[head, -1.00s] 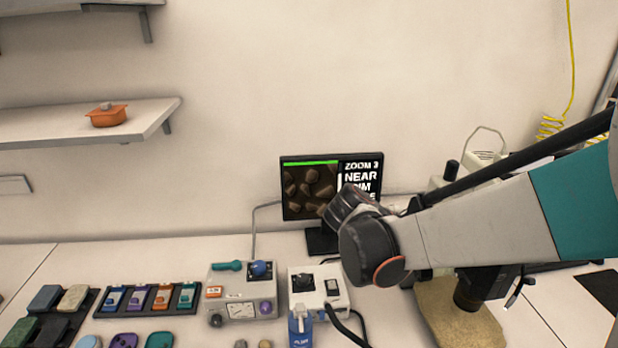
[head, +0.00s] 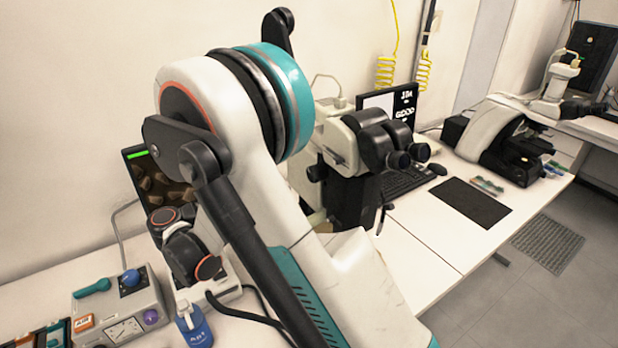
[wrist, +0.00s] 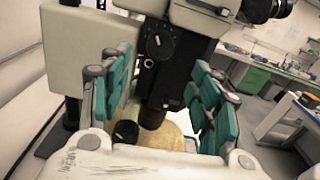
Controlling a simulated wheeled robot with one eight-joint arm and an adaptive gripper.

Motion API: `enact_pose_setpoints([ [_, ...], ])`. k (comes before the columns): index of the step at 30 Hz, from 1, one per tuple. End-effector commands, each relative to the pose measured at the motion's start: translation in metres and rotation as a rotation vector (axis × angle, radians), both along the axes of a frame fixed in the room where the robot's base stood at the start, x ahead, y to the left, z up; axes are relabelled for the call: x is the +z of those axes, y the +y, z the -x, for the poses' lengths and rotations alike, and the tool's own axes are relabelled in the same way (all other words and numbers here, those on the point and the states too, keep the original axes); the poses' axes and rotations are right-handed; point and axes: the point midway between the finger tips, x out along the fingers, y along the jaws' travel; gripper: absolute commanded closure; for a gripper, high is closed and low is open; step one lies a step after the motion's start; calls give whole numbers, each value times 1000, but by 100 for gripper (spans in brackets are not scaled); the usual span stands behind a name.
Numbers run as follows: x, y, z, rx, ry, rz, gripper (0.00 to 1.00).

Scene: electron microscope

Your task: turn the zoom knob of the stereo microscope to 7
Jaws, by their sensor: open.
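The stereo microscope (head: 345,145) stands to the right of my arm, partly hidden by it in the head view. In the wrist view its dark column (wrist: 185,75) carries a round black knob (wrist: 159,43) with a white mark, which looks like the zoom knob; its setting is too small to read. My gripper (wrist: 160,72) is open, its teal finger pads on either side of the column, below the knob and apart from it. A second black knob (wrist: 126,131) shows low between the fingers. The stone-picture monitor (head: 150,180) is partly covered by my arm, its zoom text hidden.
A control box (head: 120,308) and a blue bottle (head: 194,328) stand on the bench at the lower left. Another monitor (head: 404,98) and a keyboard (head: 402,182) are behind the microscope. A dark mat (head: 470,200) and a second microscope (head: 505,140) are farther right.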

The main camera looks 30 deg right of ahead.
Motion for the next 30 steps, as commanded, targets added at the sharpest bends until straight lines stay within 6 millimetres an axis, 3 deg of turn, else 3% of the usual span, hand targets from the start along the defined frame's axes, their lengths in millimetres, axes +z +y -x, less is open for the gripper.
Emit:
enact_pose_setpoints([
  [9, -2, -64, -2, -3, -1, -1, 43],
  [15, -1, -92, -3, -1, -1, -2, 43],
  [29, 0, -103, -4, 1, -1, -2, 43],
  [30, 0, -103, -4, 1, -1, -2, 50],
])
